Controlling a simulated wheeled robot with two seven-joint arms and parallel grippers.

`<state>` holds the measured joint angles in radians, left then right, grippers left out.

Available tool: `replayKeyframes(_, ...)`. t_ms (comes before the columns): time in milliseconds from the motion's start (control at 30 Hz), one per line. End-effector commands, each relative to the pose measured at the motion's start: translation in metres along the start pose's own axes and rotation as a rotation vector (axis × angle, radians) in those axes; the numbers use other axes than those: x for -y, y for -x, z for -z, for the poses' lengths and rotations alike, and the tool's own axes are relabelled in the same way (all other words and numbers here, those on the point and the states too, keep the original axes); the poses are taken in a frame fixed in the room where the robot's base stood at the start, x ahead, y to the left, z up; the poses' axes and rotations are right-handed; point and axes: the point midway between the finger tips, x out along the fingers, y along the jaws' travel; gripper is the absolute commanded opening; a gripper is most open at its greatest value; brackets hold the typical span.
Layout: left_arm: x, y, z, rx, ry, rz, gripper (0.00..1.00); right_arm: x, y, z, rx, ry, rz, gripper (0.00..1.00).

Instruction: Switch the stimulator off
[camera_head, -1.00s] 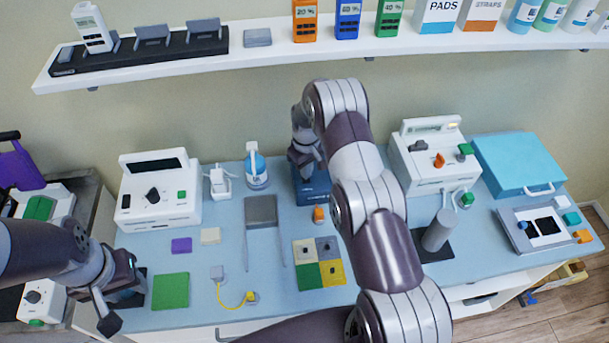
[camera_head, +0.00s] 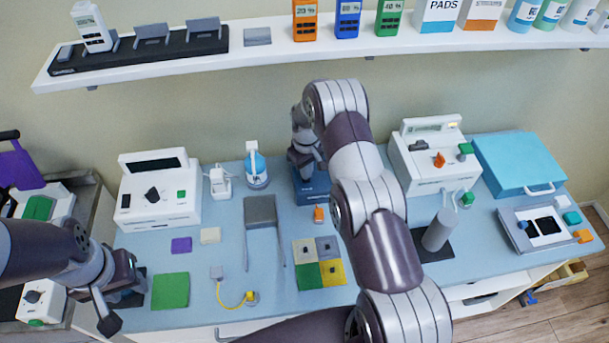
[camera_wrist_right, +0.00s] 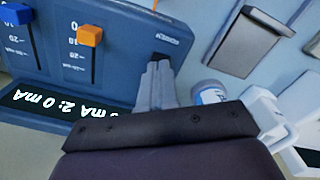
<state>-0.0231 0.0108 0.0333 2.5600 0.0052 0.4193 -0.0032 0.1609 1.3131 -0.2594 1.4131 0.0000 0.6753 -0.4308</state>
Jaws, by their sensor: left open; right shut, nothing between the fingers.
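The stimulator is a blue box (camera_head: 312,188) at the back middle of the table, partly hidden by my right arm. In the right wrist view its blue front (camera_wrist_right: 130,60) fills the left side, appearing upside down. A blue slider (camera_wrist_right: 15,13) and an orange slider (camera_wrist_right: 89,35) sit on it, and its lit display (camera_wrist_right: 60,108) reads 0 mA. My right gripper (camera_wrist_right: 158,66) is shut and empty, its tips at the panel beside a small dark spot. I cannot tell whether they touch. My left gripper (camera_head: 120,302) is open and empty at the table's front left.
A white device (camera_head: 158,205) stands left of the stimulator and another white device (camera_head: 430,175) right of it. A spray bottle (camera_head: 256,168) stands close by on the left. Coloured pads (camera_head: 320,274) lie in front. A shelf (camera_head: 270,62) runs above.

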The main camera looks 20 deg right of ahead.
Motion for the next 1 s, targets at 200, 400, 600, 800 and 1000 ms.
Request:
replayKeyframes(200,0.0,-0.004,0.0,0.0,0.0,0.0,0.43,0.0,-0.004,0.0,0.0,0.0,0.0,0.0)
replayKeyframes(400,0.0,-0.006,-0.001,0.0,0.0,0.0,0.43,0.0,-0.007,0.0,-0.001,0.0,0.0,0.0)
replayKeyframes(600,0.0,-0.009,-0.001,0.0,0.0,0.0,0.43,0.0,-0.01,0.0,-0.001,0.0,0.0,0.0)
replayKeyframes(800,0.0,-0.011,-0.001,0.0,0.0,0.0,0.43,0.0,-0.013,0.0,-0.001,0.0,0.0,0.0)
replayKeyframes(1000,0.0,-0.014,-0.002,0.0,0.0,0.0,0.43,0.0,-0.016,0.0,-0.001,0.0,0.0,0.0)
